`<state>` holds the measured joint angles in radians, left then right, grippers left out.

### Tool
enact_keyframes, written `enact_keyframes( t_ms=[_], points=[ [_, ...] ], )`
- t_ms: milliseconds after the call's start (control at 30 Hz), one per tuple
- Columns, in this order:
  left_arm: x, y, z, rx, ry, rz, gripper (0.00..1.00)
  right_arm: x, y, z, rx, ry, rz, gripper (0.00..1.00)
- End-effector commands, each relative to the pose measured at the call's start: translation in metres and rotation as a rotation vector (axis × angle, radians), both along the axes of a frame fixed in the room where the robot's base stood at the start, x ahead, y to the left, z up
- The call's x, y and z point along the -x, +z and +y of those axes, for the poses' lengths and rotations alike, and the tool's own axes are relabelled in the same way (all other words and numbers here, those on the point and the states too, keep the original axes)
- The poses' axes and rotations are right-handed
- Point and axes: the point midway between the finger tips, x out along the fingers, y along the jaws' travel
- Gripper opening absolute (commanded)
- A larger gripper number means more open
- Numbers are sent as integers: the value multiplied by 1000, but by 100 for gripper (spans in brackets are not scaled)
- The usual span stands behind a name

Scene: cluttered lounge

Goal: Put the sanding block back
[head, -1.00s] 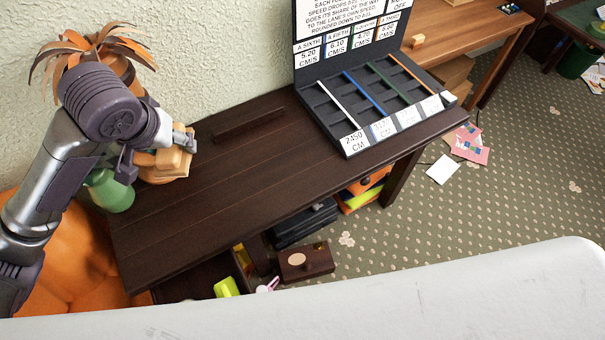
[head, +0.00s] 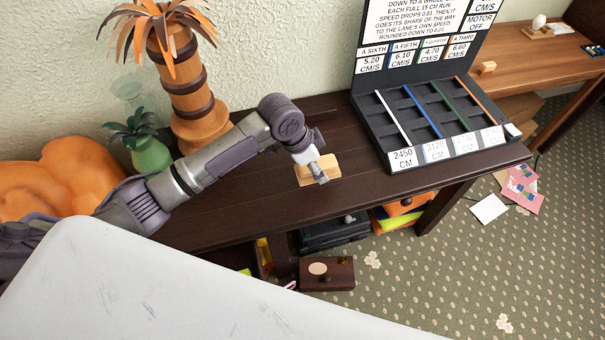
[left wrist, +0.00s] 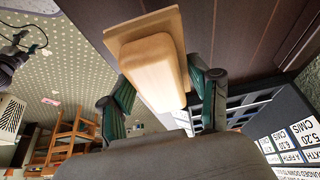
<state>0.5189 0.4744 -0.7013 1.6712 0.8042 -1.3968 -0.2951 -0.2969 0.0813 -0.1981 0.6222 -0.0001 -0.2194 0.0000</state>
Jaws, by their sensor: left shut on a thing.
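The sanding block is a pale wooden block with a rounded grip on a flat base. In the head view the block (head: 331,164) is at the front middle of the dark table (head: 240,190), left of the black lane board. My left gripper (head: 319,177) is at the block. In the left wrist view its two green-lined fingers (left wrist: 163,100) are on either side of the block (left wrist: 158,70), shut on its grip. Whether the base touches the table top cannot be told. My right gripper is not in view.
The black lane board (head: 440,115) fills the table's right end. A palm-like ornament (head: 190,85) and a green vase (head: 150,154) stand at the left, near an orange chair (head: 60,170). A dark box (head: 328,274) is on the floor in front. Bare table top lies around the block.

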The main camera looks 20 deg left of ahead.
Motion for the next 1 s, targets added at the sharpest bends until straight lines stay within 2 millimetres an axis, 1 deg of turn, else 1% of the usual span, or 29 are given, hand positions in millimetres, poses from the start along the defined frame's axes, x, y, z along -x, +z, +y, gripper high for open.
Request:
enact_keyframes(
  t_ms=[33,100,267,367,500,600,967,1000],
  points=[
    [2,-5,11,-1,5,3,29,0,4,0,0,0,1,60],
    [3,-11,22,-2,3,1,29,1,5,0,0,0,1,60],
    [4,-20,34,0,2,1,29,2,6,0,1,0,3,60],
    [4,-29,35,2,1,1,29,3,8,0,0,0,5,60],
    [5,-50,35,1,1,1,29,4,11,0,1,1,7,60],
    [4,-59,35,1,1,-1,29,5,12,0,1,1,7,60],
    [4,-63,35,0,1,-2,29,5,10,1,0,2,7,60],
    [4,-64,35,0,1,-2,64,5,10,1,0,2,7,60]
  ],
)
